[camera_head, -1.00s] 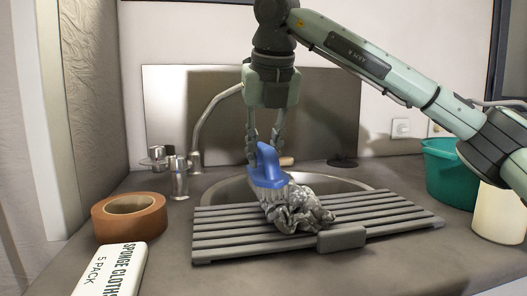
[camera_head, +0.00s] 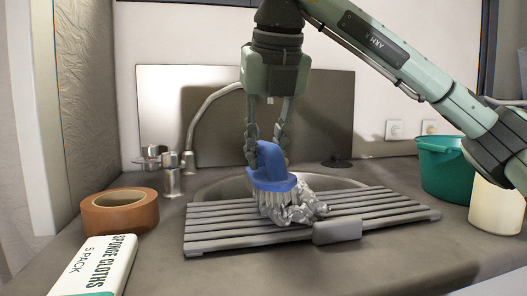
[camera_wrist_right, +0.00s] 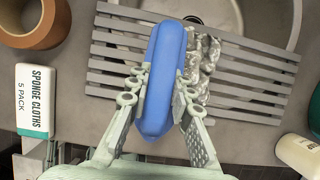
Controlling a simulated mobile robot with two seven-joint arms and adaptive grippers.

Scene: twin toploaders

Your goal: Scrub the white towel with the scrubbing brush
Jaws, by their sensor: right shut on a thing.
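The scrubbing brush (camera_head: 270,168) has a blue body and pale bristles that point down. My right gripper (camera_head: 266,140) is shut on its blue handle; the right wrist view shows a finger on each side of the brush (camera_wrist_right: 160,70). The towel (camera_head: 298,207) is a crumpled, silvery-grey heap on the slatted grey rack (camera_head: 376,208). The bristles are at the towel's left side and overlap it in the head view; I cannot tell how firmly they touch. In the right wrist view the towel (camera_wrist_right: 205,55) shows to the right of the brush, partly hidden by it. My left gripper is not in view.
The rack lies across the front of a round sink (camera_head: 215,187), with a tap (camera_head: 190,160) behind left. Brown tape (camera_head: 118,212) and a sponge cloths pack (camera_head: 98,266) stand left. A teal bucket (camera_head: 443,170) and cream container (camera_head: 494,207) stand right. The front counter is clear.

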